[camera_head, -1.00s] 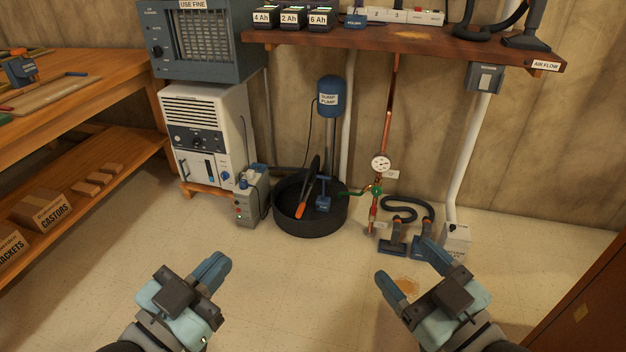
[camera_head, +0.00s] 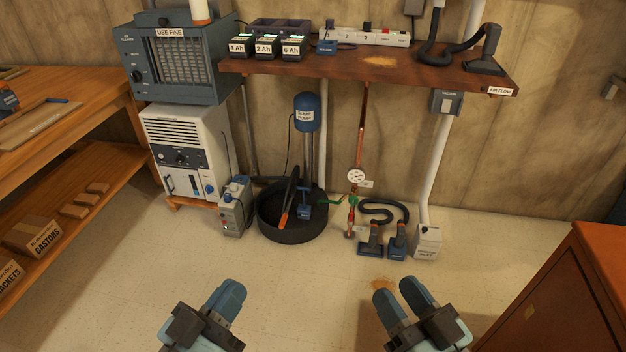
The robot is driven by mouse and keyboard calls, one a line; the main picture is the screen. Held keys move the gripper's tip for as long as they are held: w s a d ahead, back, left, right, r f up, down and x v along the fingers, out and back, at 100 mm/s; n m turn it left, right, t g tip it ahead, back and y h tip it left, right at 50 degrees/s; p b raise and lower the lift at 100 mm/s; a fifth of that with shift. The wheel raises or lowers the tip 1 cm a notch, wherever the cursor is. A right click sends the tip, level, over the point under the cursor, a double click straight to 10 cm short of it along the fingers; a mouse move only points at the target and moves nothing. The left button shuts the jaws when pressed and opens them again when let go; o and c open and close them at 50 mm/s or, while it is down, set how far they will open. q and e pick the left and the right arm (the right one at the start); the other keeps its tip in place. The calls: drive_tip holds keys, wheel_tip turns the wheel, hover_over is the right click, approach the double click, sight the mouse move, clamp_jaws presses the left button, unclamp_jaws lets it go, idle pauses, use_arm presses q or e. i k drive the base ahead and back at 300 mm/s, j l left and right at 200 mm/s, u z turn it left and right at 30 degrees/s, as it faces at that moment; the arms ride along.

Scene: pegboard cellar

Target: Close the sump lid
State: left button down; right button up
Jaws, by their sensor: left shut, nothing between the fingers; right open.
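The sump (camera_head: 292,236) is a round black basin on the floor against the back wall. Its dark lid (camera_head: 293,186) stands up on edge, seen nearly edge-on, with an orange grip (camera_head: 284,220) along it. The blue sump pump (camera_head: 307,113) rises on a post behind the basin. My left gripper (camera_head: 232,290) is shut and empty, in front of the basin and to its left in the head view. My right gripper (camera_head: 399,289) is open and empty, lower right of the basin. Both are well apart from the lid.
A grey box unit (camera_head: 235,207) stands left of the basin. Right of it are a copper pipe with a gauge (camera_head: 356,176), a black hose (camera_head: 385,208) and a white box (camera_head: 428,241). A wooden shelf (camera_head: 345,70) hangs above. A brown cabinet (camera_head: 560,290) stands at right.

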sight(291, 189)
drive_tip(key=i+z, duration=0.15)
drive_tip(key=z, duration=0.25)
drive_tip(key=i+j+z, duration=0.15)
drive_tip(key=z, duration=0.3)
drive_tip(key=i+j+z, duration=0.15)
drive_tip(key=z, duration=0.25)
drive_tip(key=i+j+z, duration=0.15)
drive_tip(key=j, duration=0.15)
drive_tip(key=i+j+z, duration=0.15)
drive_tip(key=j, duration=0.2)
drive_tip(key=i+j+z, duration=0.1)
drive_tip(key=j, duration=0.25)
drive_tip(key=i+j, duration=0.1)
drive_tip(key=j, duration=0.2)
drive_tip(key=i+j, duration=0.1)
drive_tip(key=j, duration=0.25)
drive_tip(key=i+j, duration=0.1)
drive_tip(key=j, duration=0.65)
